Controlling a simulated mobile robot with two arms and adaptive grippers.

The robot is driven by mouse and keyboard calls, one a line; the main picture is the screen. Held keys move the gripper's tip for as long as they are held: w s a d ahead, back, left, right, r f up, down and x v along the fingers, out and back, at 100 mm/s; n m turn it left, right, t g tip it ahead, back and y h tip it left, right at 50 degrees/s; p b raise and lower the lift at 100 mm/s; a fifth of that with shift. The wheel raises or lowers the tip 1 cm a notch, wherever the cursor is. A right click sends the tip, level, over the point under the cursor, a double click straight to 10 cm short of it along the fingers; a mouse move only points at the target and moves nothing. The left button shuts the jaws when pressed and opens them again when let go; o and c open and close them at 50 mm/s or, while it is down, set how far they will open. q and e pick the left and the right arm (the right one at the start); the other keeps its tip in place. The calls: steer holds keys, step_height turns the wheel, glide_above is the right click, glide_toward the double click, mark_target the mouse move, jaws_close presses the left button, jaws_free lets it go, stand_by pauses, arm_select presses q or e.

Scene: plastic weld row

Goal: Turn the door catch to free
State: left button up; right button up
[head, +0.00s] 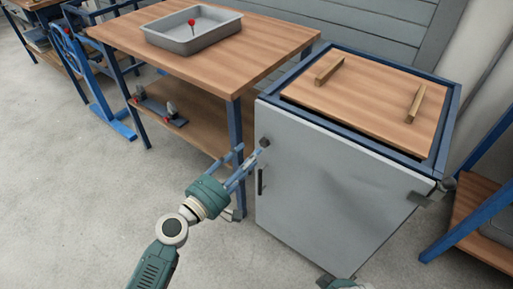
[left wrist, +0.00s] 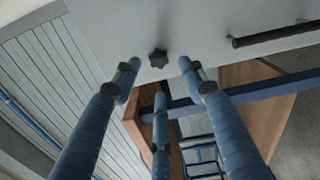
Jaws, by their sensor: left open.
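The door catch is a small dark lobed knob (head: 265,142) at the upper left of the grey cabinet door (head: 335,195). In the left wrist view the knob (left wrist: 158,57) shows just beyond my fingers, roughly centred between the upper two. My left gripper (head: 246,160) is open, its blue fingers spread and pointing at the knob. It also shows in the left wrist view (left wrist: 159,76), with nothing held. A gap seems to remain between fingers and knob; contact cannot be told for sure. The door looks shut.
A dark bar handle (head: 260,182) sits on the door below the knob. A workbench (head: 270,40) with a grey tray (head: 192,46) stands left of the cabinet, its leg near my left gripper. A wooden panel with two bars (head: 365,95) tops the cabinet. The floor in front is clear.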

arm_select(q)
steer(key=v, duration=0.6)
steer(key=shift+a, duration=0.1)
